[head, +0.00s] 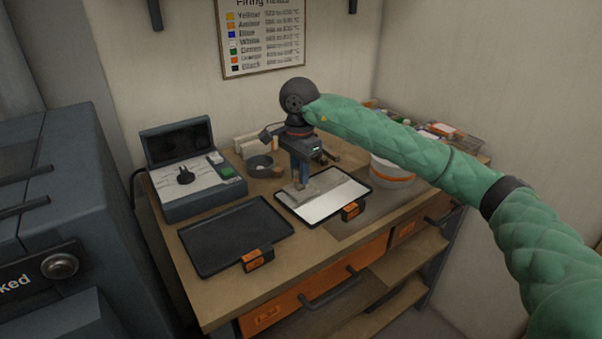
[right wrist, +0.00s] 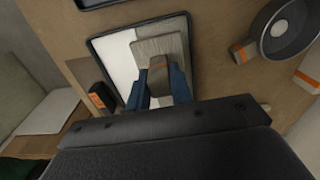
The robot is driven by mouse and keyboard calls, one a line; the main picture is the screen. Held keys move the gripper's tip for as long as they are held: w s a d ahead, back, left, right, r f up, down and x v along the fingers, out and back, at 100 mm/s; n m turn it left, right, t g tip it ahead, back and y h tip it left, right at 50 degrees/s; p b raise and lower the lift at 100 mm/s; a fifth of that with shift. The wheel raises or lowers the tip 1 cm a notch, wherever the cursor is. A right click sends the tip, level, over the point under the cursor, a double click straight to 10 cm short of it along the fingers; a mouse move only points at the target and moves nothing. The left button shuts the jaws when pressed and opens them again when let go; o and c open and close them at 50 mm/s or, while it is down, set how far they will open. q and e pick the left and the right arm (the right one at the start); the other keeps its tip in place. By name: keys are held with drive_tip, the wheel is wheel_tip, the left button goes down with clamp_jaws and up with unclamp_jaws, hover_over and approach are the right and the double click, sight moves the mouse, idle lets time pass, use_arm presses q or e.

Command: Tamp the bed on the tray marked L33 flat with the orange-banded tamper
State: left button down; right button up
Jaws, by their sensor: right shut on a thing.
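A black-rimmed tray (head: 350,184) lies on the bench, with a pale bed (head: 322,208) in it. The front strip is bright white and the part behind it greyer; the wrist view shows the same split (right wrist: 117,68). An orange tag (head: 352,209) is on its front edge, too small to read. My right gripper (head: 301,178) points down over the tray, its blue fingers shut on the tamper's brownish handle (right wrist: 158,77). The tamper's flat grey plate (right wrist: 160,46) is at the bed; I cannot tell whether it touches. No orange band shows clearly on it. My left gripper is out of view.
An empty black tray (head: 225,238) with an orange tag lies front left. A grey instrument case (head: 182,180) stands behind it. A dark bowl (head: 261,167) sits behind the bed tray; a white orange-banded tub (head: 392,172) stands to its right.

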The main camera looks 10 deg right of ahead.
drive_tip(key=shift+f, duration=0.15)
drive_tip(key=shift+f+b, duration=0.7)
drive_tip(key=shift+b, duration=0.1)
drive_tip(key=shift+f+b, duration=0.25)
drive_tip(key=shift+b, duration=0.05)
idle(0.6)
drive_tip(key=shift+r, duration=1.15)
drive_tip(key=shift+w+d+f+b, duration=0.1)
drive_tip(key=shift+w+d+b, duration=0.15)
drive_tip(key=shift+d, duration=0.3)
drive_tip(key=shift+w+d+f+b, duration=0.1)
drive_tip(key=shift+w+d+b, duration=0.1)
drive_tip(key=shift+d, duration=0.35)
drive_tip(key=shift+w+d+r+b, duration=0.1)
drive_tip(key=shift+w+d+b, duration=0.3)
drive_tip(key=shift+d, duration=0.45)
drive_tip(key=shift+w+d+r+b, duration=0.1)
drive_tip(key=shift+w+d+b, duration=0.25)
drive_tip(key=shift+d, duration=0.5)
